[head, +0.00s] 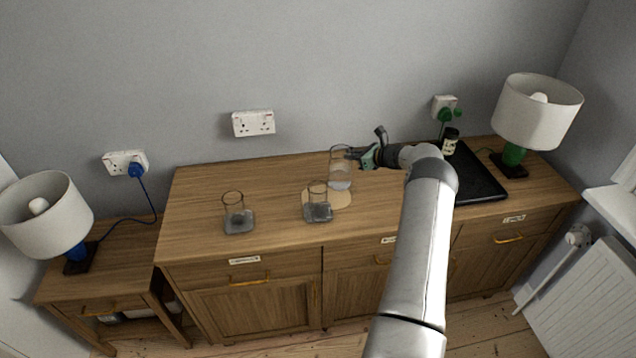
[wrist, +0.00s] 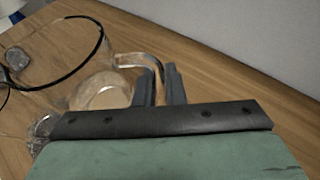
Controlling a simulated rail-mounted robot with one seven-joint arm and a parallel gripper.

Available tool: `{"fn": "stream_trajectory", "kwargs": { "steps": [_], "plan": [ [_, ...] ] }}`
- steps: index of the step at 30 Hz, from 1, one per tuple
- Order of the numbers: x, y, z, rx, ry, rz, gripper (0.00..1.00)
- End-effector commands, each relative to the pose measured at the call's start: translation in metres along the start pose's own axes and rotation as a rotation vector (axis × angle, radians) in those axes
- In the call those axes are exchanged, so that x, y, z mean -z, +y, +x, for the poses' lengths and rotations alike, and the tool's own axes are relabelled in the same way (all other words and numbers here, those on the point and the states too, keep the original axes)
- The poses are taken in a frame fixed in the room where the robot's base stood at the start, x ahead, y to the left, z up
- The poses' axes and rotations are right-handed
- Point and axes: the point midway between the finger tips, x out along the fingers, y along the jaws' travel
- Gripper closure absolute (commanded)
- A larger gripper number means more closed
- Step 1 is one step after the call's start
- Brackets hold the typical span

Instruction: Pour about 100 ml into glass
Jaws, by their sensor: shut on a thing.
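A clear glass jug (head: 340,168) stands or hangs upright over the back of a round pale mat; I cannot tell whether it touches. My gripper (head: 356,154) is at the jug's right side. In the wrist view my gripper (wrist: 160,86) is shut on the jug's clear handle (wrist: 140,60), and the jug's dark rim (wrist: 70,82) lies to the left. One short glass (head: 318,205) stands in front of the jug, at the mat's front edge. Another short glass (head: 238,215) stands farther left on the wood. The liquid levels are unclear.
The wooden sideboard (head: 200,190) is clear at its back left. A black tray (head: 480,187) with a small dark jar (head: 450,140) lies right of my arm. A lamp (head: 538,112) stands at the right end, another lamp (head: 45,212) on a lower table at left.

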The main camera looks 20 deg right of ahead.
Motion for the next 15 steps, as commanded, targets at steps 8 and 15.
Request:
{"fn": "stream_trajectory", "kwargs": {
  "steps": [8,15],
  "plan": [
    [0.0060,-0.0122,-0.0090,0.009,-0.004,0.004,1.00],
    [0.0042,-0.0111,-0.0099,0.012,-0.004,-0.003,1.00]
  ]
}}
